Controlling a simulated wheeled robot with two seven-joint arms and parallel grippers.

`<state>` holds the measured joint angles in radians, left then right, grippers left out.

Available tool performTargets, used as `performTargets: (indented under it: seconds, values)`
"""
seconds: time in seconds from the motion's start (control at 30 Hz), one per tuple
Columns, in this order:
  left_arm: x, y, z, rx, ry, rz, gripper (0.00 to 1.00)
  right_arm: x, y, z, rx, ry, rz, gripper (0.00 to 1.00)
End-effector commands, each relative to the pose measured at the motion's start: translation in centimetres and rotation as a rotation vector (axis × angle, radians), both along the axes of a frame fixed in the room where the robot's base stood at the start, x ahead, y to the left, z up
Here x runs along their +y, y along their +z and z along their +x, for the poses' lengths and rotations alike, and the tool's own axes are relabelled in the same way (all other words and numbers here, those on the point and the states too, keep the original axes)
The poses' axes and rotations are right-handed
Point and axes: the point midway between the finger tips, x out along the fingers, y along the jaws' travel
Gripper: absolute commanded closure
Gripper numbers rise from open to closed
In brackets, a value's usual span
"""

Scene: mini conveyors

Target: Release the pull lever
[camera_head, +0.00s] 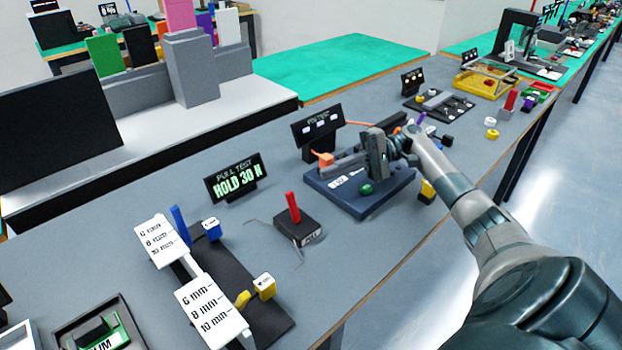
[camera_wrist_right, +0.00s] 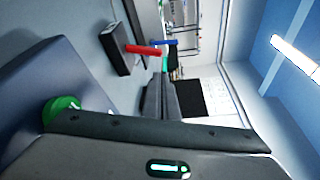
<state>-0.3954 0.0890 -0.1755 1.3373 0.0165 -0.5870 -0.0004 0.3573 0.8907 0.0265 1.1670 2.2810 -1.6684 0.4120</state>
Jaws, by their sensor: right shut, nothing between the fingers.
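A red lever (camera_head: 293,207) stands up from a small black box (camera_head: 296,235) in the middle of the table. It also shows in the right wrist view as a red bar (camera_wrist_right: 143,49) on the dark box (camera_wrist_right: 115,50). My right gripper (camera_head: 345,166) reaches in from the right, above the dark blue base with the green knob. Its fingers are shut and empty, and point left. They are apart from the red lever, which stands to their lower left in the head view. My left gripper is not in view.
The pull test sign (camera_head: 238,178) reads "HOLD 30 N" behind the lever. The blue base (camera_head: 372,205) with a green knob (camera_head: 366,188) lies under my gripper. White gauge plates (camera_head: 213,310) stand front left. A thin cable runs beside the lever box.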

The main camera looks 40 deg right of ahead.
Motion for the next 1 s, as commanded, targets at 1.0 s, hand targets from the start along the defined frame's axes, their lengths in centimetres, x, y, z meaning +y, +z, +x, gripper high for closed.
performTargets:
  seconds: [1.0]
  values:
    - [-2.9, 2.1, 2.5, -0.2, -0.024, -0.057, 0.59, 9.5, -1.1, 2.3, 0.0, 0.0, 0.0, 1.0]
